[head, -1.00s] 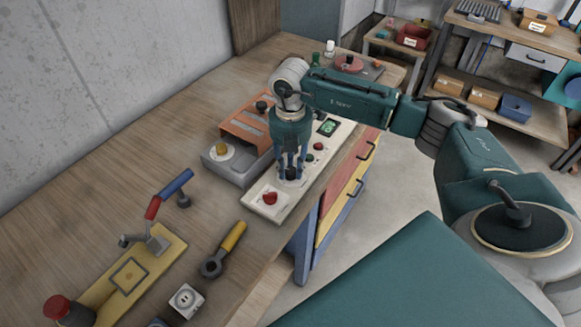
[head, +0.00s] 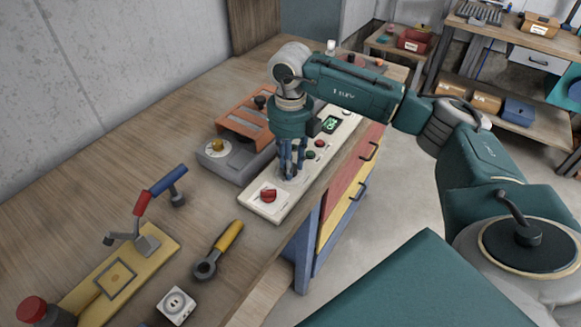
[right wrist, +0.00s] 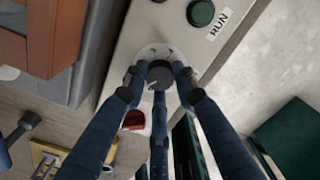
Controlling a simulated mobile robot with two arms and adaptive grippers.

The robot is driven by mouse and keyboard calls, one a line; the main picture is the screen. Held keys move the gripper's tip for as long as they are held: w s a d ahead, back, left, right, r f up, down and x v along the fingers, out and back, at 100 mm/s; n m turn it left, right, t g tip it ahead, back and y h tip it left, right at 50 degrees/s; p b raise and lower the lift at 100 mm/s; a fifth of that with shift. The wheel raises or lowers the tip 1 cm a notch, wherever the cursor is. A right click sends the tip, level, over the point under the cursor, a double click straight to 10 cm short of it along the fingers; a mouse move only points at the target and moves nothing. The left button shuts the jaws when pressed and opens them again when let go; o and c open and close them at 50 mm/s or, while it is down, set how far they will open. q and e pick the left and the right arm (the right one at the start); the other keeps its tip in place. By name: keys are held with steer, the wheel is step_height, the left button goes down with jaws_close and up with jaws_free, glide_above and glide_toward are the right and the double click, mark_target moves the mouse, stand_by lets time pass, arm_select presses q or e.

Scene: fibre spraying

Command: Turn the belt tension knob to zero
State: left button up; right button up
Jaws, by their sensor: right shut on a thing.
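The belt tension knob is a small dark round knob (right wrist: 160,72) with a white pointer mark at its lower left edge in the right wrist view. It sits on a pale round dial on the cream control panel (head: 262,208). My right gripper (head: 290,172) comes down on it from above, and its blue fingers are shut around the knob. In the head view the fingers mostly hide the knob. The dial's markings are too small to read. My left gripper is not in view.
A red knob (head: 268,195) sits close in front of the fingers. The green RUN button (right wrist: 201,13) and a small green display (head: 331,124) lie behind. A grey and orange machine (head: 240,130) stands left of the panel. A yellow-handled tool (head: 229,236) lies in front.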

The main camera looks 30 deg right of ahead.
steer(key=n+b, duration=0.2)
steer(key=n, duration=0.2)
steer(key=shift+r+n+b, duration=0.1)
steer(key=shift+n+b, duration=0.3)
steer(key=shift+n, duration=1)
steer(key=shift+w, duration=0.1)
steer(key=o, duration=1.2)
steer(key=shift+c, duration=0.2)
step_height(320, 180, up, 12)
